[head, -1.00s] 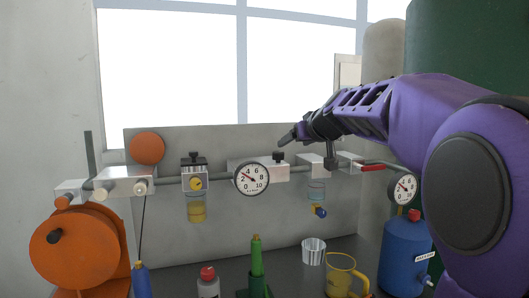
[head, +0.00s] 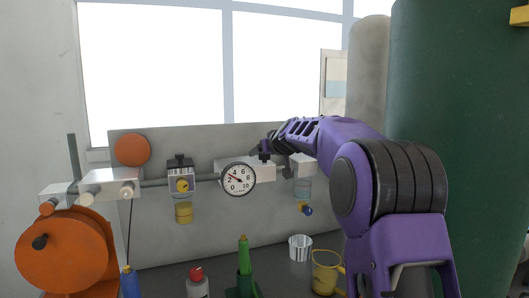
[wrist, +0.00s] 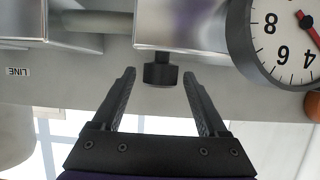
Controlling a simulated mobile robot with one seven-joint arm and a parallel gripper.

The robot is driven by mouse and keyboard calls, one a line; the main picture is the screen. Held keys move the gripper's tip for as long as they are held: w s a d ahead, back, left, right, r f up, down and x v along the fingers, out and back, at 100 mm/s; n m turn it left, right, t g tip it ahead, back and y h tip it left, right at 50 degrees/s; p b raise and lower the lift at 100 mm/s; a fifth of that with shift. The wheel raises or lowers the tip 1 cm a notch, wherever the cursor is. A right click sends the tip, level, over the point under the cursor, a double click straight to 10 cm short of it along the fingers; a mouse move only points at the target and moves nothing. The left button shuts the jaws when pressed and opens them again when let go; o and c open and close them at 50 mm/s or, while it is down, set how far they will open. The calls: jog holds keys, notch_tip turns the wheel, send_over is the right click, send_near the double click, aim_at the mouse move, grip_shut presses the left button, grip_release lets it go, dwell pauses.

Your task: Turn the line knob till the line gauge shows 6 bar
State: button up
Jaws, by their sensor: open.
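An orange reel (head: 62,255) stands far left. A green bottle (head: 244,262), metal cup (head: 300,246) and yellow jug (head: 326,272) stand below.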

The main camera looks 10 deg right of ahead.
grip_shut()
dwell(0.3)
